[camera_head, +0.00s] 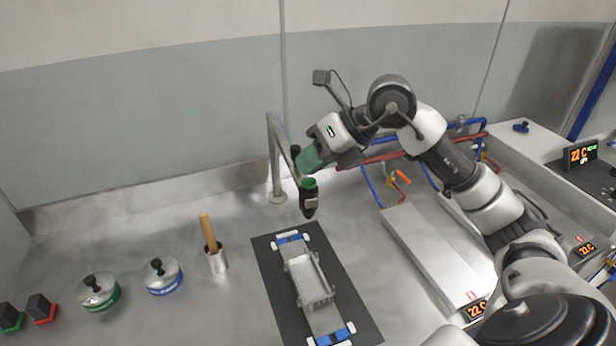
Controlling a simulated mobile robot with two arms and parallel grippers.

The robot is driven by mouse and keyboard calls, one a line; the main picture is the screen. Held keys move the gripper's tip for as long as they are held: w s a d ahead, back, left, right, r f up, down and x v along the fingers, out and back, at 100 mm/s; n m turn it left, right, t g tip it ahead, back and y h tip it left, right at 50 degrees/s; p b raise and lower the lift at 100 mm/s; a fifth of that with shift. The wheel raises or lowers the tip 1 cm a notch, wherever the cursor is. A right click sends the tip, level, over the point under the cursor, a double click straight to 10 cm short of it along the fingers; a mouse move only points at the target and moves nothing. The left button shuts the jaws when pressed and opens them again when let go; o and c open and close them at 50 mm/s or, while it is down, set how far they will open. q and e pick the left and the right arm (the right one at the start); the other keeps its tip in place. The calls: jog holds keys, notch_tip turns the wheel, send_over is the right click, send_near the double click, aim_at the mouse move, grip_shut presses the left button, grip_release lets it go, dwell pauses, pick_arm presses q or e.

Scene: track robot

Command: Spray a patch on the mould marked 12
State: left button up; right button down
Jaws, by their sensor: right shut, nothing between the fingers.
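A black bottle with a green cap (309,197) is held up by or hangs at a bent metal pipe stand (275,150); which, I cannot tell. A pale grey mould-like block (308,278) lies on a dark mat (262,262), between white and blue end pieces. I cannot read a number on it. My right gripper (322,152) is shut, above and beside the bottle at the pipe's end. A green part (308,158) shows at its tip; I cannot tell whether it belongs to the gripper. My left gripper is not in view.
Two round lidded tins, one green-banded (98,291) and one blue-banded (163,276), stand left of a metal cup (216,261) with a wooden handle. Long metal slabs (430,250) with "22 C" displays (476,310) lie right. Red and blue pipes (380,158) run behind.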

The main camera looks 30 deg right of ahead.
aim_at(310, 179)
notch_tip(310, 179, up, 6)
jog(key=p, duration=0.4)
jog(key=shift+p, duration=0.3)
dwell(2.3)
